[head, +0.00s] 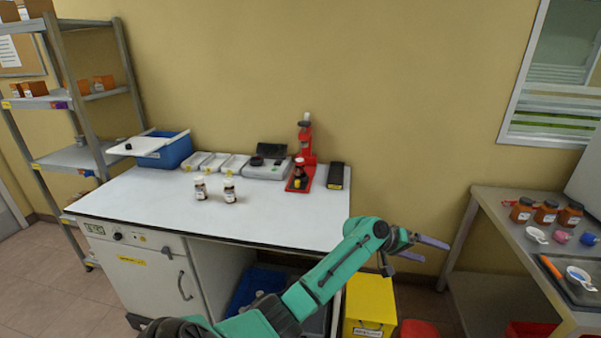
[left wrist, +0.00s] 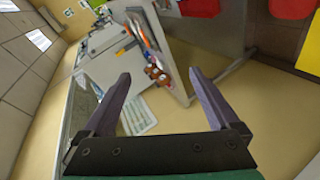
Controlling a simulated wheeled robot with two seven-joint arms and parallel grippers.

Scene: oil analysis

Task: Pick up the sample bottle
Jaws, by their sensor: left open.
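Two small dark bottles with pale caps and white labels, a left one (head: 200,188) and a right one (head: 229,190), stand upright side by side on the white bench top (head: 150,205) in the head view. A brown bottle (head: 299,173) stands at the red stand (head: 306,140) farther back. I cannot tell which is the sample bottle. My left gripper (head: 436,252) is open and empty, right of the bench and well away from these bottles. Its two spread fingers show in the left wrist view (left wrist: 160,74). My right gripper is not in view.
A blue bin (head: 176,153), white trays (head: 213,162) and a black block (head: 336,175) line the bench's back. A side table (head: 500,215) at right holds brown jars (head: 546,212). A yellow bin (head: 371,298) stands below my left arm. The bench's front is clear.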

